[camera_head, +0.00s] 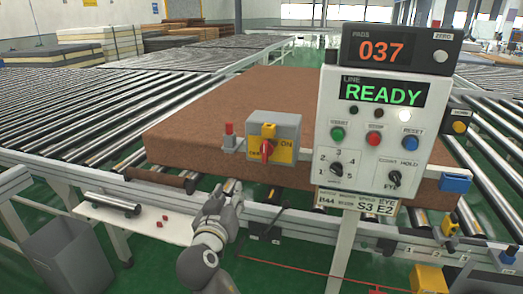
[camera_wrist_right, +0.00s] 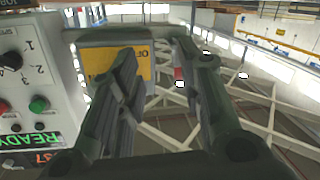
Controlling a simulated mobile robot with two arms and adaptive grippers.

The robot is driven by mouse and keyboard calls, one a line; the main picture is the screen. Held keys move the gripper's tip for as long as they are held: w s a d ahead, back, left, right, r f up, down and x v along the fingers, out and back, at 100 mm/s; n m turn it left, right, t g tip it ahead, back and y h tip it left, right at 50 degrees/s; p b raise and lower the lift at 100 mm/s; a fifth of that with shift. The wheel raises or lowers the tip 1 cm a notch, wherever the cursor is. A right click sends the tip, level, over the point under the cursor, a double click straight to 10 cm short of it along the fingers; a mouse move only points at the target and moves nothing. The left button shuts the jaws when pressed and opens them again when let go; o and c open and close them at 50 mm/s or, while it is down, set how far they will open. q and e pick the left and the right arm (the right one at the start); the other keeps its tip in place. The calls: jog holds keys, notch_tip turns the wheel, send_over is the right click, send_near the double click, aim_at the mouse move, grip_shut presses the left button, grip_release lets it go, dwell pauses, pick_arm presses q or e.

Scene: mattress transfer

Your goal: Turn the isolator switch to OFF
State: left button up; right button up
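The isolator switch (camera_head: 287,124) is a grey box with a yellow plate, a yellow block at its top and a red handle (camera_head: 267,149). "ON" reads to the right of the handle; the handle stands roughly upright, slightly tilted. My right gripper (camera_head: 229,188) is below and left of the box, apart from it. In the wrist view my right gripper (camera_wrist_right: 157,50) has its two fingers spread with nothing held. The isolator's yellow plate (camera_wrist_right: 101,60) shows there behind the left finger, which hides the handle. My left gripper is not in view.
A control panel (camera_head: 330,165) with a READY display and knobs stands right of the isolator. A small red post (camera_head: 228,129) stands close to its left. A large brown mattress block (camera_head: 190,130) lies behind on the rollers. A rail (camera_head: 160,180) runs below.

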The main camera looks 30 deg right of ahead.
aim_at(264, 149)
jog(key=s+d+r+m+h, duration=0.3)
jog(key=s+r+m, duration=0.15)
jog(key=r, duration=0.35)
jog(key=shift+n+g, duration=0.25)
jog(key=shift+g, duration=0.25)
jog(key=p+x, duration=0.1)
jog(key=x, duration=0.3)
jog(key=p+x, duration=0.2)
jog(key=x, duration=0.3)
jog(key=shift+w+d+r, duration=0.15)
jog(key=shift+d+r, duration=0.1)
jog(key=shift+d, duration=0.1)
jog(key=shift+w+d, duration=0.25)
jog(key=shift+d, duration=0.1)
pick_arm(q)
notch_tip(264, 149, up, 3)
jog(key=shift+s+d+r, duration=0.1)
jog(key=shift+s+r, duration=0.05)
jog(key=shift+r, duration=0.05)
pick_arm(e)
jog(key=shift+f, duration=0.1)
grip_shut()
